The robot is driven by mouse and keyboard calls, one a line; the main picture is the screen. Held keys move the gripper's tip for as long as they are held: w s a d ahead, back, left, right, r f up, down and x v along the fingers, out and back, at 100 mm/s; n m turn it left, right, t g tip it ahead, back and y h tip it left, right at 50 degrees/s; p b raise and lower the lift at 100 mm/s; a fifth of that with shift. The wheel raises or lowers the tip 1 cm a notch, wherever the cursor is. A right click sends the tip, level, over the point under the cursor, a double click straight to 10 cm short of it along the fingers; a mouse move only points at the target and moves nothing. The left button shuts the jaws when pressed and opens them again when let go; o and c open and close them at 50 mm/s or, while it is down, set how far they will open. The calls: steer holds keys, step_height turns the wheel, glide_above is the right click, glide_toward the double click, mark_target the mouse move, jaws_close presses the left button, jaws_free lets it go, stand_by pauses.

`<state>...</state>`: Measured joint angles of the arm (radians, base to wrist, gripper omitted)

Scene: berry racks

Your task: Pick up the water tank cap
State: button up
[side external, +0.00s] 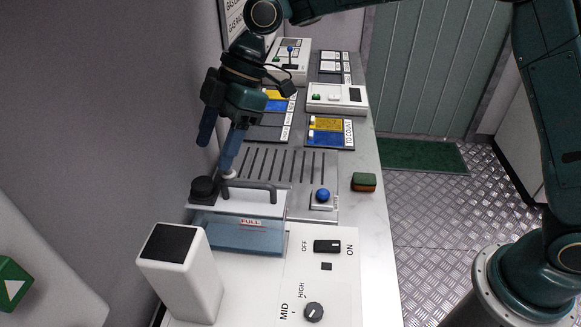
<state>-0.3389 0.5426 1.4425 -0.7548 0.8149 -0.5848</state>
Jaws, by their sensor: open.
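The water tank (237,236) is a translucent blue box with a white lid, a dark bar handle and a label reading "FULL". Its cap (203,188), a round black knob, sits at the left end of the lid. My gripper (215,159) is open and empty above the cap, its fingers pointing down. One fingertip comes down close to the cap's right side, near a small white round part on the lid. I cannot tell whether it touches anything. The other finger is higher and to the left.
A slotted drain grate (285,165) lies behind the tank. A white box (180,272) with a black top stands in front. The wall is close on the left.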

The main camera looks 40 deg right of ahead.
mark_target(202, 182)
steer(key=shift+a+f, duration=0.35)
steer(key=shift+f, duration=0.25)
steer(key=shift+x, duration=2.55)
steer(key=shift+w+d, duration=0.1)
steer(key=shift+w, duration=0.05)
steer(key=c, duration=0.9)
